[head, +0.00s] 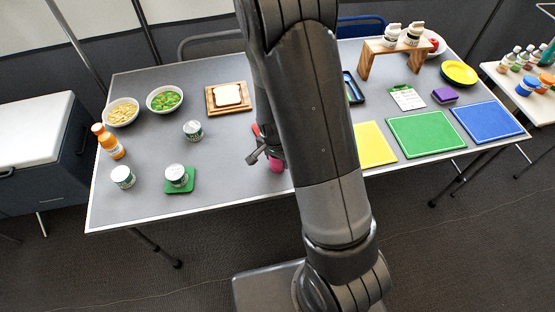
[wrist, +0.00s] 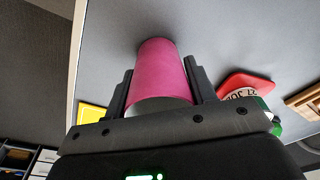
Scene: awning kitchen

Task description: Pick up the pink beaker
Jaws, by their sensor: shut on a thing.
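The pink beaker (wrist: 160,72) stands between the two fingers of my gripper (wrist: 160,88) in the wrist view. The fingers are closed against its sides. In the head view a small part of the pink beaker (head: 276,164) shows beneath my gripper (head: 268,155), near the front edge of the table. My arm hides most of it there. I cannot tell whether the beaker touches the table.
On the grey table (head: 230,200), cans, bowls and a bread board (head: 229,97) stand left of my arm. Yellow (head: 374,146), green (head: 428,134) and blue (head: 487,121) mats lie right. A red item (wrist: 246,86) with a can lies near the beaker.

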